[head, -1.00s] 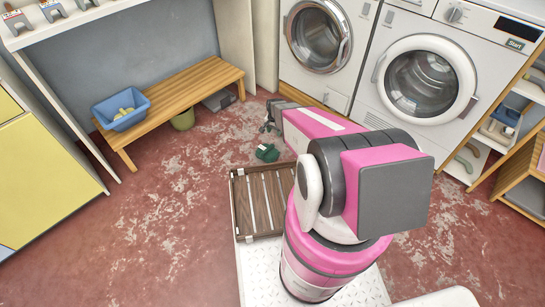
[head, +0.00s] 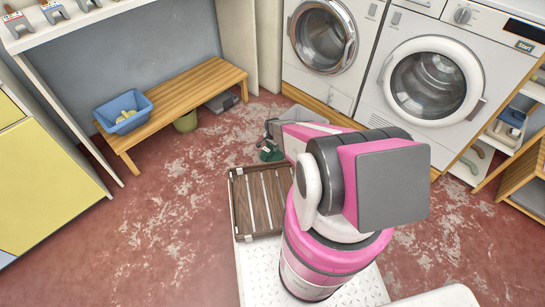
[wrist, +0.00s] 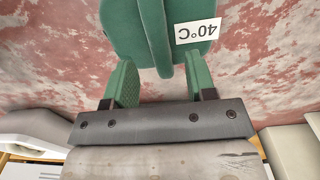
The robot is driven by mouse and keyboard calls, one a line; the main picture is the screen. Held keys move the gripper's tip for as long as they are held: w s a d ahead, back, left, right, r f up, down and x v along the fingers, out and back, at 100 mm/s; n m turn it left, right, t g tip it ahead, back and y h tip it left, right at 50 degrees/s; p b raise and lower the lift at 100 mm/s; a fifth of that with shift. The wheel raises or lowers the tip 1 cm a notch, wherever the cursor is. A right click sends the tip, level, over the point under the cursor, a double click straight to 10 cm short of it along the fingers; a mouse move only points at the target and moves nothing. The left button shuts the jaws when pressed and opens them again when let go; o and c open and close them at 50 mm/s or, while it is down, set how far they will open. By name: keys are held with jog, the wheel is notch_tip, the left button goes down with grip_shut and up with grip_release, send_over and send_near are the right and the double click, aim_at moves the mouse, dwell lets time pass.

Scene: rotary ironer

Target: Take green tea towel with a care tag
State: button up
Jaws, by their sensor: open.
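The green tea towel (head: 270,154) lies on the red floor just beyond the wooden slatted rack. In the wrist view the towel (wrist: 125,25) fills the top middle, with a white care tag (wrist: 198,31) reading "40°C" upside down on its right side. A narrow ridge of the towel reaches down between the fingers. My gripper (wrist: 161,68) is open, with one green finger on each side of this ridge. I cannot tell whether the fingers touch the cloth. In the head view my gripper (head: 268,141) is right at the towel, and my arm hides part of this area.
The wooden slatted rack (head: 238,205) is close in front of me. A wooden bench (head: 190,98) with a blue basin (head: 122,111) stands at the back left. Two white front-loading machines (head: 433,85) stand behind my arm. The floor at left is clear.

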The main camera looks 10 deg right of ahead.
aim_at(272, 150)
notch_tip(272, 150, down, 4)
jog(key=shift+f, duration=0.1)
grip_shut()
jog(key=shift+r, duration=0.25)
